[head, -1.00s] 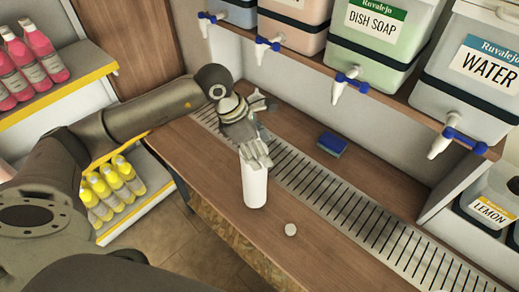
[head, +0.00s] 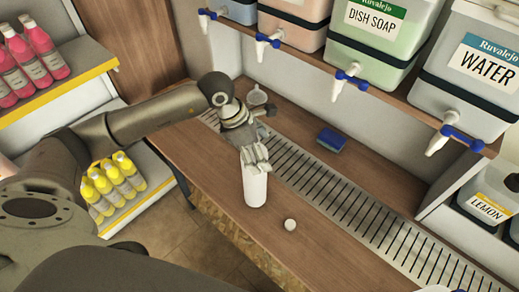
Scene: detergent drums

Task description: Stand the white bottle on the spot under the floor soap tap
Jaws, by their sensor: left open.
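The white bottle (head: 255,190) stands upright on the wooden counter, at the near side of the slotted drain grate. My left gripper (head: 256,161) is open at the bottle's top, with its fingers around or just over the neck; I cannot tell whether they touch it. The fingers hide the top of the bottle. Taps hang above the grate: a blue drum's tap (head: 205,19), a pink drum's tap (head: 265,45), the dish soap tap (head: 345,82) and the water tap (head: 447,138). No floor soap label is readable. My right gripper is not seen.
A small white cap-like disc (head: 290,225) lies right of the bottle. A blue sponge (head: 332,142) lies behind the grate (head: 340,200). A white funnel-like piece (head: 257,95) is at the back. Pink bottles (head: 35,50) stand on a left shelf.

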